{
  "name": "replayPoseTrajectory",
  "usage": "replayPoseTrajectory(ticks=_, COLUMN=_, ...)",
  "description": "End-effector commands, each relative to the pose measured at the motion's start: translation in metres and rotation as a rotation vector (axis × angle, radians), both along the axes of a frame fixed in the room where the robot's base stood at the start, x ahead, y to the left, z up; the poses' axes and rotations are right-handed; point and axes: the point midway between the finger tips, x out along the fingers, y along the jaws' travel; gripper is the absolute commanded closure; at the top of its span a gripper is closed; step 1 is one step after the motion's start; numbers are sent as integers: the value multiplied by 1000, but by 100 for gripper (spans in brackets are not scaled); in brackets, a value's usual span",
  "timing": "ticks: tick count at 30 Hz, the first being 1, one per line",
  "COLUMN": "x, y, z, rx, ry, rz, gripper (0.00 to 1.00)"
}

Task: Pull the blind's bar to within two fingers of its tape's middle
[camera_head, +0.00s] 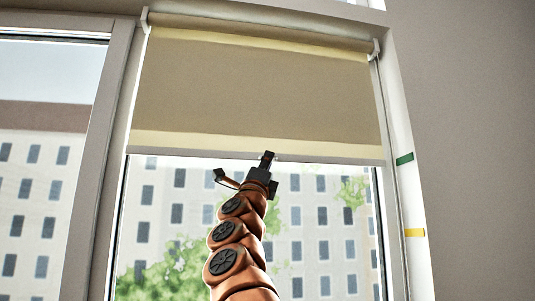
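A beige roller blind (255,85) hangs over the upper part of the window. Its pale bar (330,159) runs along the lower edge, nearly level with a green tape (404,159) on the right window frame. A yellow tape (414,232) is lower on the same frame, well below the bar.
The window glass (320,245) below the bar is uncovered, with buildings and trees outside. A window post (100,150) stands at the left and a plain grey wall (475,150) at the right. The blind's brackets (375,49) are at the top corners.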

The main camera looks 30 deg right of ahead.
Motion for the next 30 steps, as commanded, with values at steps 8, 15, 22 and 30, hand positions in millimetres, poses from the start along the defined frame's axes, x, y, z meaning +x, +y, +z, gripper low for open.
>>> replayPoseTrajectory(ticks=8, x=5, y=-6, z=7, rx=1, ry=1, rz=0, gripper=81)
replayPoseTrajectory(ticks=15, x=5, y=-6, z=7, rx=1, ry=1, rz=0, gripper=84)
replayPoseTrajectory(ticks=22, x=5, y=-6, z=7, rx=0, ry=1, rz=1, gripper=100)
replayPoseTrajectory(ticks=30, x=5, y=-6, z=7, rx=0, ry=1, rz=1, gripper=100)
